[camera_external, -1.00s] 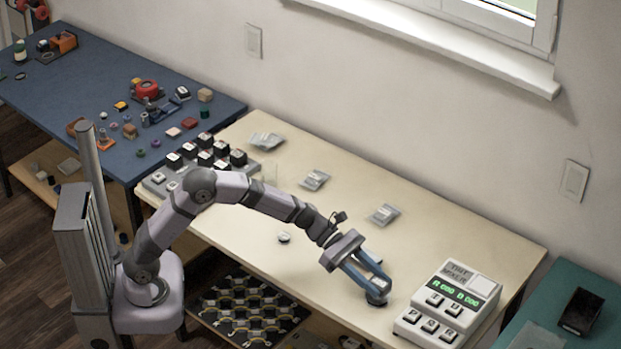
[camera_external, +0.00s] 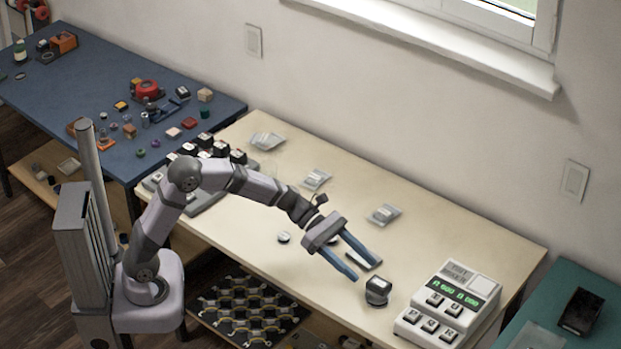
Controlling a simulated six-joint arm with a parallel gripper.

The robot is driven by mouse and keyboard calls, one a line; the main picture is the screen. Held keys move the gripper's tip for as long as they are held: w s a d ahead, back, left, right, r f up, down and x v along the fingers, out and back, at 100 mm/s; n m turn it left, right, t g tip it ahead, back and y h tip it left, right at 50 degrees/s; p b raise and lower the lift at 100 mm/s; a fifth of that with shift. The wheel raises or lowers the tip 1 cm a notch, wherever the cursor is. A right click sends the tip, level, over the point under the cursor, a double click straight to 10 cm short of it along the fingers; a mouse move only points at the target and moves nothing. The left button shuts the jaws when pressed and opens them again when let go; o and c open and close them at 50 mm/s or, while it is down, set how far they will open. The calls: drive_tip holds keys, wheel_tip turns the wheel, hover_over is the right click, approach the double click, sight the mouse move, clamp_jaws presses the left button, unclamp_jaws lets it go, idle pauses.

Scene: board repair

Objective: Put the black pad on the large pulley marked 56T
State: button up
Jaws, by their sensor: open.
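My gripper (camera_external: 365,270) is open, its two blue fingers apart and empty above the front right of the cream table. A small dark block (camera_external: 377,290) with a lighter top stands on the table just beyond the fingertips, to their lower right, apart from them. I cannot tell whether it is the black pad, the pulley or one on the other. A small flat light piece (camera_external: 370,262) with a dark edge lies by the right finger, partly hidden. A small round light-topped piece (camera_external: 283,237) lies left of my gripper. No 56T marking can be read.
A white tester with a green display (camera_external: 450,305) stands at the table's right end. Clear packets (camera_external: 384,214) lie towards the back. A tray with several dark keys (camera_external: 212,150) stands at the left end. The table's middle right is bare.

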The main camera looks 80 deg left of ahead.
drive_tip(key=shift+v, duration=2.7)
drive_tip(key=s+d+r+m+g+y+p, duration=0.1)
drive_tip(key=s+d+m+g+y+p, duration=0.2)
drive_tip(key=s+m+p, duration=0.5)
drive_tip(key=s+d+r+m+g+y+p, duration=0.1)
drive_tip(key=s+d+m+g+p, duration=0.1)
drive_tip(key=s+m+g+p, duration=0.65)
drive_tip(key=s+a+r+m+t+y+p, duration=0.1)
drive_tip(key=s+a+r+m+y+p, duration=0.1)
drive_tip(key=s, duration=0.5)
drive_tip(key=s+a+r+m+t+y+p, duration=0.1)
drive_tip(key=s+a+r+m+y+p, duration=0.2)
drive_tip(key=s+m+p, duration=0.4)
drive_tip(key=shift+s+a+r+m+y, duration=0.25)
drive_tip(key=shift+s+a+m+y, duration=0.1)
drive_tip(key=shift+a+m, duration=0.35)
